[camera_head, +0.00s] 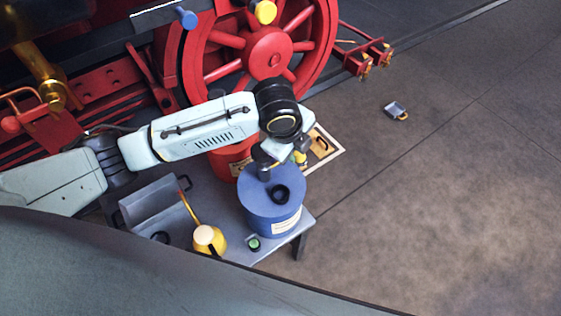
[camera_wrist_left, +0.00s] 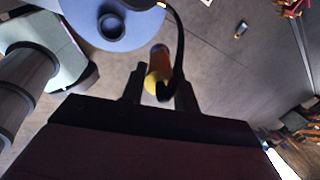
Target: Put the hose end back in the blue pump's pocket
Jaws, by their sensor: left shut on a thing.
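The blue pump (camera_head: 262,213) stands on the grey bench as an upright drum with a pale label. A black ring-shaped pocket (camera_head: 281,194) is on its top; it also shows in the left wrist view (camera_wrist_left: 111,27). My left gripper (camera_wrist_left: 160,82) is shut on the yellow and orange hose end (camera_wrist_left: 158,66). A thin black hose (camera_wrist_left: 181,42) runs from the pump's rim to it. In the head view the hose end (camera_head: 300,157) is small and partly hidden, just behind the pump, apart from the pocket. My right gripper is in neither view.
A red drum (camera_head: 222,163) stands behind the blue pump, partly under my left arm. A yellow can (camera_head: 208,241), a grey open box (camera_head: 150,208) and a small green-topped item (camera_head: 254,244) are on the bench (camera_head: 290,232). Open floor lies to the right.

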